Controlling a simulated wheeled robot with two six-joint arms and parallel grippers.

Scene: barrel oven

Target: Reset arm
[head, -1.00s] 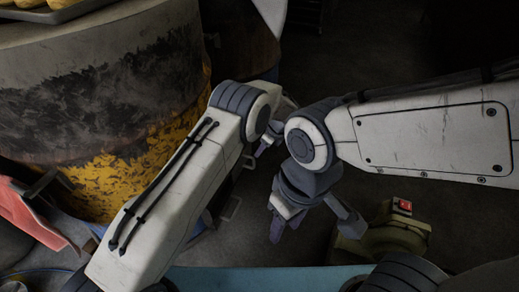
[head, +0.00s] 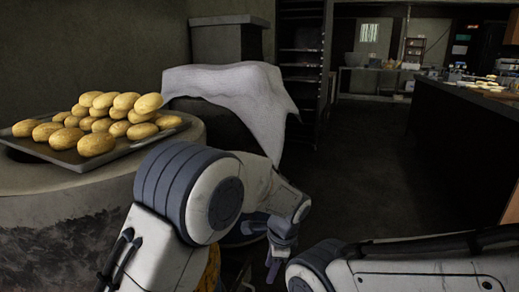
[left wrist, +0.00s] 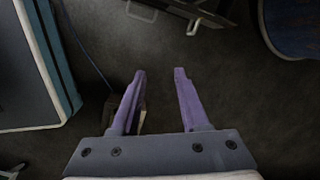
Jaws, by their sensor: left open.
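My left gripper (head: 274,262) hangs low in the head view, just past my bent left forearm, over dark floor. Part of it is hidden by my own arm. In the left wrist view its two purple fingers (left wrist: 160,72) are spread apart with nothing between them. My right arm (head: 420,268) shows only as a white link along the bottom right of the head view. Its gripper is out of the frame.
A tray (head: 82,166) of piled bread rolls (head: 98,118) rests on a barrel (head: 40,190) at left. A white cloth (head: 235,95) drapes a dark form behind it. A dark counter (head: 460,130) stands at right. The floor (head: 375,160) between is clear.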

